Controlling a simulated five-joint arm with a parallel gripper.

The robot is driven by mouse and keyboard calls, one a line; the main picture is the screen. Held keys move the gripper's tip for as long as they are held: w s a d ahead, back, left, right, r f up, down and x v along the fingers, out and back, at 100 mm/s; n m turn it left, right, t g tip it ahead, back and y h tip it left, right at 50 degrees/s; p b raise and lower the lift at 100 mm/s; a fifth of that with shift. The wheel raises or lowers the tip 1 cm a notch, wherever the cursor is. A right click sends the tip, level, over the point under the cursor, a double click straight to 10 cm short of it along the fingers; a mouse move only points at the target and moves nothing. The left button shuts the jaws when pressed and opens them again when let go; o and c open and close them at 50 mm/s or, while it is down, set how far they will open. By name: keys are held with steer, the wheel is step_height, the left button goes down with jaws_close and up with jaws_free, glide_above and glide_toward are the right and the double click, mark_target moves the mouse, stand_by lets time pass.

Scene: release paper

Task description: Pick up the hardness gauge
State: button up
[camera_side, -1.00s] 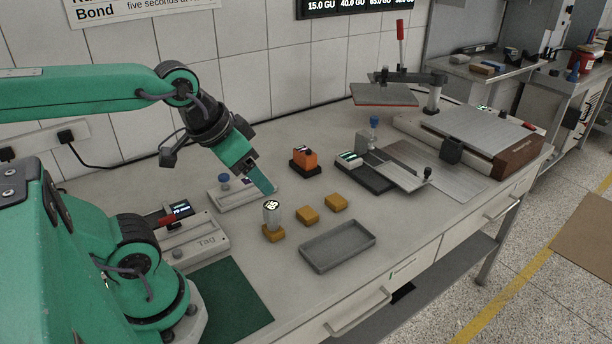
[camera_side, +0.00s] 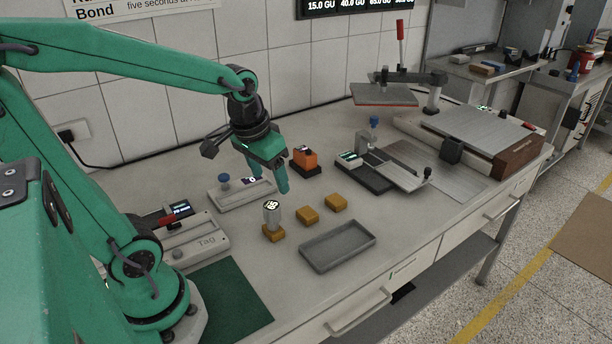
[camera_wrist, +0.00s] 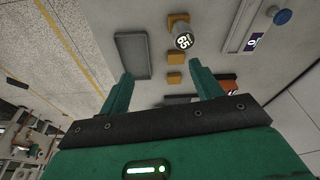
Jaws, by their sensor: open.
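The hardness gauge (camera_side: 271,213) is a small grey cylinder with a round lit dial on top. It stands upright on a yellow-brown block (camera_side: 273,234) near the middle of the bench. In the wrist view the gauge (camera_wrist: 184,41) shows beyond the fingertips, its dial lit. My gripper (camera_side: 270,186) points down, open and empty, above the bench just behind the gauge in the side view. Its two green fingers (camera_wrist: 161,80) are spread wide in the wrist view, and nothing is between them. The gauge is apart from both fingers.
Two more yellow-brown blocks (camera_side: 307,215) (camera_side: 336,202) lie to the right of the gauge. A grey tray (camera_side: 338,257) lies in front of them. An orange device (camera_side: 305,160) stands behind. A white instrument with a blue knob (camera_side: 224,192) is at the left.

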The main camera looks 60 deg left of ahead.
mark_target(271, 205)
steer(key=w+a+f+g, duration=0.1)
steer(key=a+f, duration=0.1)
steer(key=w+a+f+n+g, duration=0.1)
steer(key=f, duration=0.2)
steer(key=w+a+f+n, duration=0.1)
steer(key=a+f, duration=0.1)
steer(key=f, duration=0.1)
steer(key=shift+w+a+f+g, duration=0.1)
steer(key=shift+a+f+g, duration=0.2)
steer(key=shift+g, duration=0.1)
steer(key=shift+f, duration=1.2)
steer(key=shift+f, duration=0.1)
steer(key=shift+f, duration=2.55)
steer(key=c, duration=1.3)
steer(key=shift+r, duration=0.2)
